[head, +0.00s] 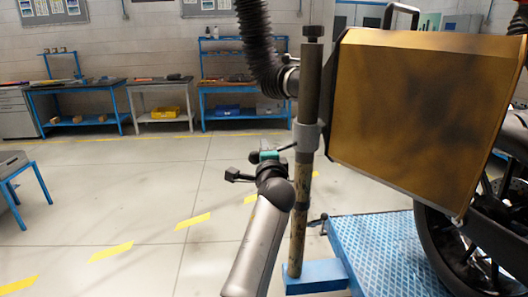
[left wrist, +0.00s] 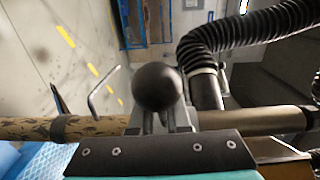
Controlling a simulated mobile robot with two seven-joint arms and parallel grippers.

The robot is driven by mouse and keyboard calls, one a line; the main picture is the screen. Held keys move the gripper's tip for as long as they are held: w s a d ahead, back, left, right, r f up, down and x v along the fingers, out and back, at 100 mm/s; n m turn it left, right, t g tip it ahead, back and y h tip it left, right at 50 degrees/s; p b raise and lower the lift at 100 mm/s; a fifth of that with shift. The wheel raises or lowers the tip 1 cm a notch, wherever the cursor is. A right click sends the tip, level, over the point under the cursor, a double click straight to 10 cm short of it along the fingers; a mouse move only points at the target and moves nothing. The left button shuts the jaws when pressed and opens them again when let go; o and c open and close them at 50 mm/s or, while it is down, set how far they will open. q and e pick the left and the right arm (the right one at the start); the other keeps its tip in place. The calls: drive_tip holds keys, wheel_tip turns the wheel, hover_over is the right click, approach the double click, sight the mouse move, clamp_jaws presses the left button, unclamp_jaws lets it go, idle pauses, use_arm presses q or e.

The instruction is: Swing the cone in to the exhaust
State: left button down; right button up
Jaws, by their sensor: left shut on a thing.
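The cone (head: 425,110) is a wide, boxy, sooty yellow-brown hood on the right in the head view. It stands beside an upright post (head: 298,225) and above the rear of a motorcycle. A black corrugated hose (head: 258,45) joins near the post's top; the hose also shows in the left wrist view (left wrist: 245,32). My left gripper (head: 272,168) is at the post's clamp, shut on a dark handle whose round black knob (left wrist: 157,87) shows in the left wrist view. The grip itself is partly hidden. I cannot make out the exhaust. My right gripper is out of view.
A blue ramp-like platform (head: 375,250) is under the motorcycle wheel (head: 450,245) at lower right. A blue stand (head: 22,180) is at the left edge. Benches (head: 75,87) line the back wall. The tiled floor left of the post is clear.

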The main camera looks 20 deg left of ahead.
use_arm(q)
drive_tip(key=c, duration=1.1)
unclamp_jaws()
drive_tip(key=shift+d, duration=0.1)
drive_tip(key=shift+o, duration=1.1)
drive_tip(key=shift+s, duration=0.1)
drive_tip(key=v, duration=0.7)
drive_tip(key=shift+s, duration=0.15)
drive_tip(key=shift+d, duration=0.1)
